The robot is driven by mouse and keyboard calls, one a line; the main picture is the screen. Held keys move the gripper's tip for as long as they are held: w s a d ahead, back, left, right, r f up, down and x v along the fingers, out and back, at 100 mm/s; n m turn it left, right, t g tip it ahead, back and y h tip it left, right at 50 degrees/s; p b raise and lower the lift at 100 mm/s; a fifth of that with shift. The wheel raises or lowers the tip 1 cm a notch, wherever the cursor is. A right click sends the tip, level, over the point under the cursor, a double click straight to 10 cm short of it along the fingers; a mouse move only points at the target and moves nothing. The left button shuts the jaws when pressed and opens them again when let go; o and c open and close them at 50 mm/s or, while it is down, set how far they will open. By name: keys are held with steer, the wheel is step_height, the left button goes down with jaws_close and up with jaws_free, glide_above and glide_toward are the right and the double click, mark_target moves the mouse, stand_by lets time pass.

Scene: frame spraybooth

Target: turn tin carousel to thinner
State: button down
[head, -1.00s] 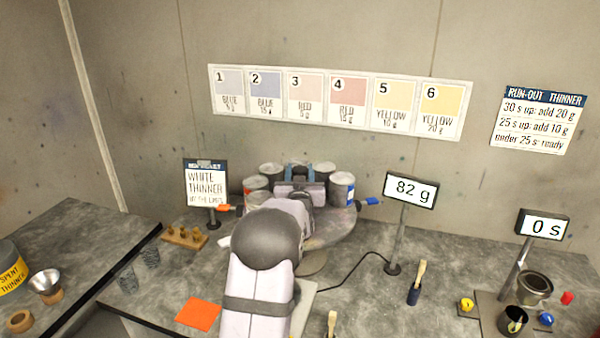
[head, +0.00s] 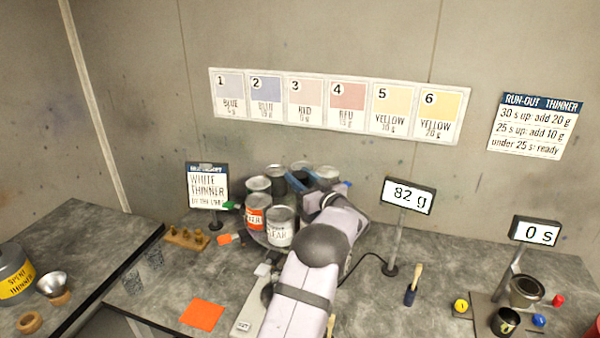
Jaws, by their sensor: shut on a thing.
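The tin carousel (head: 258,240) stands at the back middle of the bench with several grey-lidded tins in a ring. A white-labelled tin (head: 281,228) is at its front; its label seems to read CLEAR. An orange-labelled tin (head: 256,214) is left of it, its word hard to read. A green handle (head: 231,205) and an orange handle (head: 230,239) stick out at the left, a blue one (head: 347,184) at the back right. My gripper (head: 308,181) is shut at the carousel, among the rear tins. My arm hides the carousel's right side, and the exact grip is unclear.
A sign (head: 208,186) reading WHITE THINNER stands left of the carousel. The scale display (head: 409,195) shows 82 g at the right. An orange square (head: 202,313) lies on the front bench. A wooden rack (head: 187,238) and clear cups (head: 142,271) stand at the left.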

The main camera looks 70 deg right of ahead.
steer(key=shift+n+t+y, duration=0.7)
steer(key=shift+y, duration=0.2)
steer(key=shift+r+n+t+y, duration=0.1)
steer(key=shift+n+t+y, duration=0.4)
steer(key=shift+n+y, duration=0.3)
steer(key=c, duration=1.1)
jaws_free()
steer(key=shift+s+a, duration=0.15)
steer(key=shift+s, duration=0.25)
steer(key=b+v, duration=0.3)
steer(key=v, duration=0.2)
steer(key=shift+s+a, duration=0.1)
steer(key=shift+s, duration=0.05)
steer(key=shift+s+a+b, duration=0.3)
steer(key=shift+s+b, duration=0.1)
steer(key=shift+s, duration=0.1)
